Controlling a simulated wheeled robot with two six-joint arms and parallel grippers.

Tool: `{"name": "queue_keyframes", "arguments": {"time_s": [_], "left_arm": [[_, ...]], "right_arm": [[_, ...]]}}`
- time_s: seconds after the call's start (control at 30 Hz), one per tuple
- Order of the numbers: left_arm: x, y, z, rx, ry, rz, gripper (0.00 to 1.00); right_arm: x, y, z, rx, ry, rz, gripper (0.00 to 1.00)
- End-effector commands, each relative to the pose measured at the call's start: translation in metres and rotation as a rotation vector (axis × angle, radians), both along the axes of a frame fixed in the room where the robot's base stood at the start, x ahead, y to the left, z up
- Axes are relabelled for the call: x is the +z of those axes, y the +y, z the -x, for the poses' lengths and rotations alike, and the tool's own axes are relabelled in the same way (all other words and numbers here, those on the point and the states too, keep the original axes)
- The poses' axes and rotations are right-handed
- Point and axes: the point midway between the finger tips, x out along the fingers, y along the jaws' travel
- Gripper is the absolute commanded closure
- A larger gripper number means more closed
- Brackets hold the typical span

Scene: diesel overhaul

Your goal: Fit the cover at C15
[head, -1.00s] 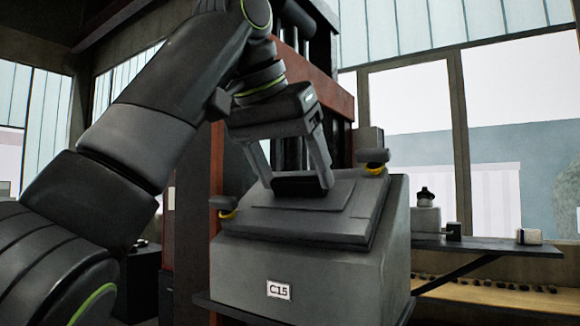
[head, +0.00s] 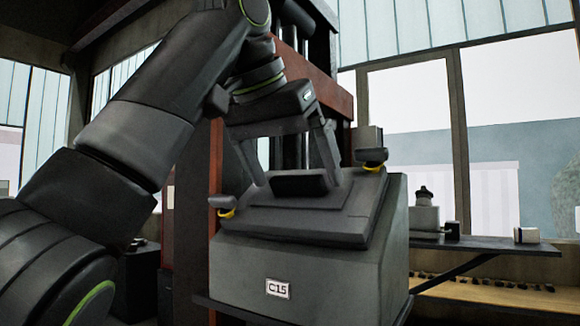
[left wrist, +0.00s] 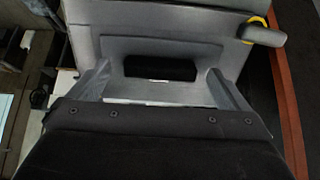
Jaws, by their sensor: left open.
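The cover (head: 275,220) is a dark grey stepped plate with a black block handle (head: 300,184). It lies on the sloped top of the grey housing (head: 340,272) that bears the C15 label (head: 278,289). No gap between cover and housing is clear to me. My left gripper (head: 298,177) is open, its fingers on either side of the handle and apart from it. In the left wrist view the handle (left wrist: 160,67) sits between the spread fingers, with room on both sides. My right gripper is not in view.
Two dark clamps with yellow rings stand at the cover's left (head: 226,205) and right (head: 373,158) edges. A shelf (head: 485,245) at the right holds small parts. A red press frame (head: 335,95) rises close behind the housing.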

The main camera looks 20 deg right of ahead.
Motion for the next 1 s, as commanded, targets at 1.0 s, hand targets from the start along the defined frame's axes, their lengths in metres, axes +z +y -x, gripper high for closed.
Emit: {"name": "queue_keyframes", "arguments": {"time_s": [1.0], "left_arm": [[0.107, 0.062, 0.049, 0.003, 0.000, 0.001, 0.02]], "right_arm": [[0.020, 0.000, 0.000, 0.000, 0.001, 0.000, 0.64]]}}
